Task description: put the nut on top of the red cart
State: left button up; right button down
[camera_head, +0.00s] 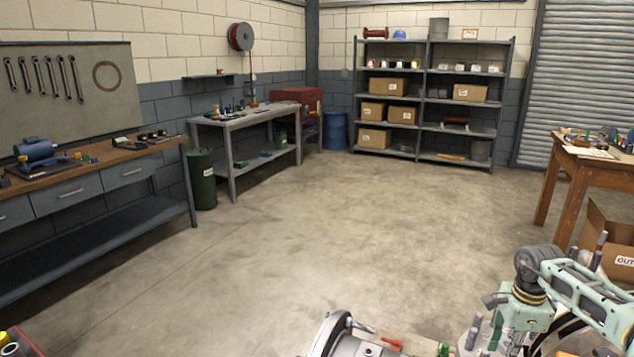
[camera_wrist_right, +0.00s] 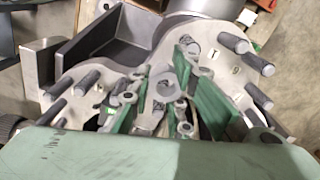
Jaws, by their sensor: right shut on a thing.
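My right gripper (camera_wrist_right: 155,98) shows in the right wrist view, with green fingers closed around a small light grey part that looks like the nut (camera_wrist_right: 161,89). The fingers partly hide it. They are close above a grey metal casing (camera_wrist_right: 228,82) with several dark studs standing up from its flange. In the head view my right arm reaches in at the lower right, and its fingers cannot be made out. A red surface (camera_head: 37,351), possibly the red cart, is cut off at the bottom left corner. My left gripper is out of view.
A round metal casing part (camera_head: 345,338) is at the bottom middle of the head view. A wooden table (camera_head: 560,165) and a cardboard box (camera_head: 612,240) stand at the right. Workbenches line the left wall and shelves (camera_head: 430,100) the back. The floor between is clear.

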jog(key=s+a+r+n, duration=0.3)
jog(key=a+n, duration=0.2)
jog(key=a, duration=0.4)
jog(key=s+a+r+n, duration=0.3)
jog(key=s+a+n, duration=0.15)
jog(key=a, duration=0.45)
jog(key=s+a+r+n, duration=0.1)
jog(key=s+a+n, duration=0.3)
jog(key=s, duration=0.3)
jog(key=s+a+r+n, duration=0.2)
jog(key=s+a+n, duration=0.2)
jog(key=s+n, duration=0.3)
jog(key=shift+s+a+r, duration=0.25)
jog(key=shift+r, duration=0.05)
jog(key=shift+n, duration=0.25)
